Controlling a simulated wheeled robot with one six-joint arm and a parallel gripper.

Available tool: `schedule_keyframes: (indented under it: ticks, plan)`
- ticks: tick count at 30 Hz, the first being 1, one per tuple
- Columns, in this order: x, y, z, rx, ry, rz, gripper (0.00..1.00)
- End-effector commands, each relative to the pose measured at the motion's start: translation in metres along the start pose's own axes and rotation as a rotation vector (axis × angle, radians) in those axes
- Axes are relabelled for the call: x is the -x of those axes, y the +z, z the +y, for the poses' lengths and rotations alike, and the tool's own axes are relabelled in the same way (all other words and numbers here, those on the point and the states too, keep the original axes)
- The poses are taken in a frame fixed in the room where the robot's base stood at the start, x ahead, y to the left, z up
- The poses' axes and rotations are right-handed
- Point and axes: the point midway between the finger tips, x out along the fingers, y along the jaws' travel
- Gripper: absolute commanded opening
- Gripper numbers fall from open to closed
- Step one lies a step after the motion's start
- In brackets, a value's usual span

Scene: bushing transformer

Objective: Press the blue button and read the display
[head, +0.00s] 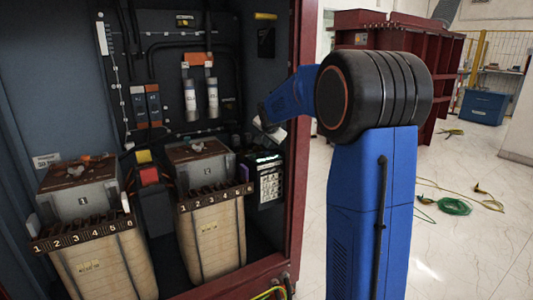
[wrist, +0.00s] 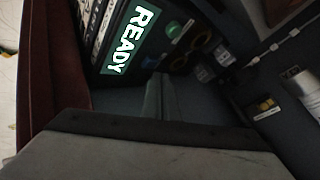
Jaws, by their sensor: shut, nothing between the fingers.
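The display (wrist: 131,38) is lit green and reads "READY" in white letters, turned sideways in the wrist view. It belongs to a dark panel unit inside the cabinet, which the head view shows with rows of pale keys (head: 270,185). A round green button (wrist: 173,30) sits beside the display. In the head view my wrist covers part of the space above the panel unit.
Two ribbed pale bushings with numbered terminal strips (head: 85,236) stand left of the panel unit. The red cabinet edge (head: 297,150) is close on its right. Grey cylinders (head: 190,100) hang on the back wall. The floor outside has loose green cables (head: 454,206).

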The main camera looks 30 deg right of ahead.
Motion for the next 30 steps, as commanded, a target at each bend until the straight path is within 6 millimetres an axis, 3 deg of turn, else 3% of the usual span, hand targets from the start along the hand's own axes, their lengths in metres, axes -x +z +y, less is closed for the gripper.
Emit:
schedule_keyframes:
  ticks: [30]
  plan:
    - [-0.0056,0.0041,0.0041,0.000,0.000,0.000,0.00]
